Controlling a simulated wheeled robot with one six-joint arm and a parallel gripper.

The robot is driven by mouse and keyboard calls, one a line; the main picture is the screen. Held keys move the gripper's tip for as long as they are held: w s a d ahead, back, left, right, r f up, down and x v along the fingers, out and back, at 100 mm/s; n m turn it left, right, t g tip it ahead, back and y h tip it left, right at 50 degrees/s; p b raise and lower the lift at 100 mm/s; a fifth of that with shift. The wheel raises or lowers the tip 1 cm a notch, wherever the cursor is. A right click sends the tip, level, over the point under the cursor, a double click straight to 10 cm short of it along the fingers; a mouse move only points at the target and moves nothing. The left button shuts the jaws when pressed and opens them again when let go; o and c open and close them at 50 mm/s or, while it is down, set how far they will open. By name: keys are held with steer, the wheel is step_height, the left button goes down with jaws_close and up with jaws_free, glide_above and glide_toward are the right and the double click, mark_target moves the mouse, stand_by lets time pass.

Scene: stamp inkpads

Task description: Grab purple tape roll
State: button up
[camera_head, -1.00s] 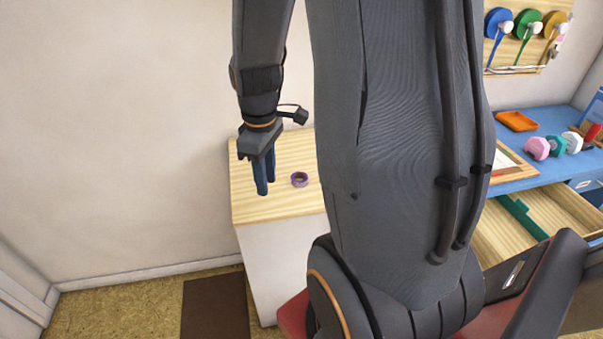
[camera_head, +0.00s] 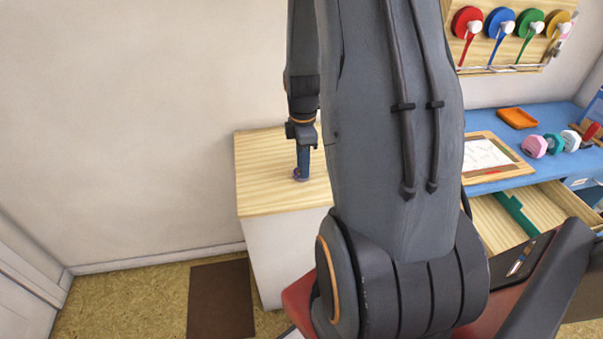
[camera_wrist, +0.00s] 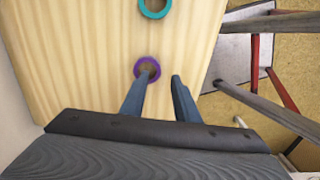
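The purple tape roll (camera_wrist: 147,66) lies flat on the light wooden top of a white cabinet. In the head view only a sliver of the roll (camera_head: 296,174) shows beside my finger. My gripper (camera_wrist: 164,80) is open, its two blue fingers apart and pointing down at the wooden top. In the wrist view the left finger's tip overlaps the roll's hole, and the right finger is to the right of the roll, outside its ring. I cannot tell whether the fingers touch it.
A teal ring (camera_wrist: 155,6) lies on the same wooden top (camera_head: 262,185). A blue workbench (camera_head: 495,178) with an open drawer (camera_head: 548,203), an orange tray (camera_head: 517,118) and several small coloured objects stands at the right. Coloured reels hang on a board above it.

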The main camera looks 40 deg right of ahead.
steer(key=shift+w+d+f+p, duration=0.1)
steer(key=shift+f+p, duration=0.4)
steer(key=shift+f, duration=1.35)
jaws_close()
